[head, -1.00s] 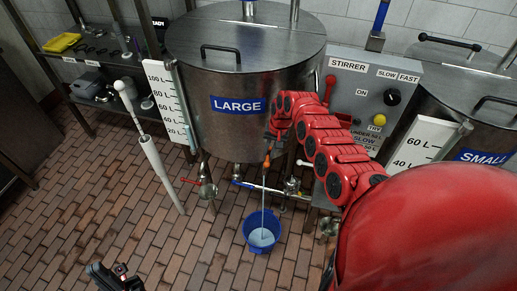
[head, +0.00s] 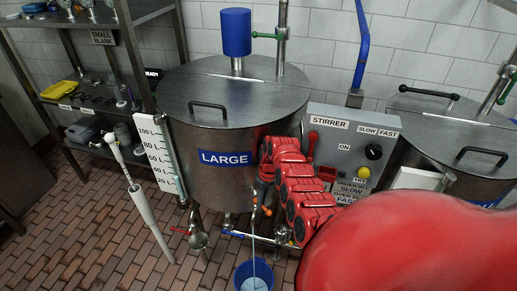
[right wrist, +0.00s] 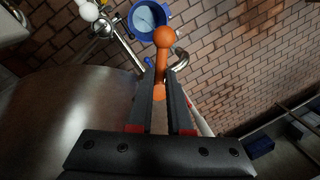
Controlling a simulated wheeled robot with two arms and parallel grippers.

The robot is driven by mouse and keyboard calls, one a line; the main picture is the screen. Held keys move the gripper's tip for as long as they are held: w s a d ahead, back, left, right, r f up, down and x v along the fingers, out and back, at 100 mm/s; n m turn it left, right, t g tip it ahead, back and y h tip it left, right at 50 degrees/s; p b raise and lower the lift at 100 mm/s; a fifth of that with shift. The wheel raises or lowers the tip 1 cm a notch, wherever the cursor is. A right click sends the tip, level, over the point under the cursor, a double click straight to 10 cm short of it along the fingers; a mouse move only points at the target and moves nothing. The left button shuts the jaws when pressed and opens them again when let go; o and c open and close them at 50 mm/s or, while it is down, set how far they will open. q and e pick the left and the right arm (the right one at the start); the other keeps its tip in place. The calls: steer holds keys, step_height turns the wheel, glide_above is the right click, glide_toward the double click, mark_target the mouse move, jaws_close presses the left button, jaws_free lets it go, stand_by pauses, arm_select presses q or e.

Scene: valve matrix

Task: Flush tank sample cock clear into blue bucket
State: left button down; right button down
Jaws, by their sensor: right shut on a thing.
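The large tank (head: 190,125) stands in the middle of the head view, labelled LARGE. Low on its front is the sample cock's orange handle (head: 267,212). In the right wrist view the orange handle (right wrist: 164,38) ends in a round knob, and my right gripper (right wrist: 162,82) is shut on its stem. In the head view my right gripper (head: 262,193) is mostly hidden by its red arm. A thin pale stream (head: 253,240) falls into the blue bucket (head: 238,280), which holds pale liquid. The bucket (right wrist: 133,24) also shows in the wrist view. My left gripper is out of view.
A red-handled valve (head: 197,238) and a blue-handled pipe (head: 233,234) sit under the tank. The stirrer box (head: 340,145) and the small tank (head: 440,125) stand to the right. A white pole-like tool (head: 147,217) leans at left. The brick floor at lower left is clear.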

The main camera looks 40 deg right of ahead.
steer(key=shift+d+n+b, duration=0.1)
steer(key=shift+n+b, duration=0.2)
steer(key=shift+n, duration=0.2)
steer(key=c, duration=0.8)
jaws_free()
steer(key=shift+c, duration=0.2)
steer(key=shift+r, duration=0.1)
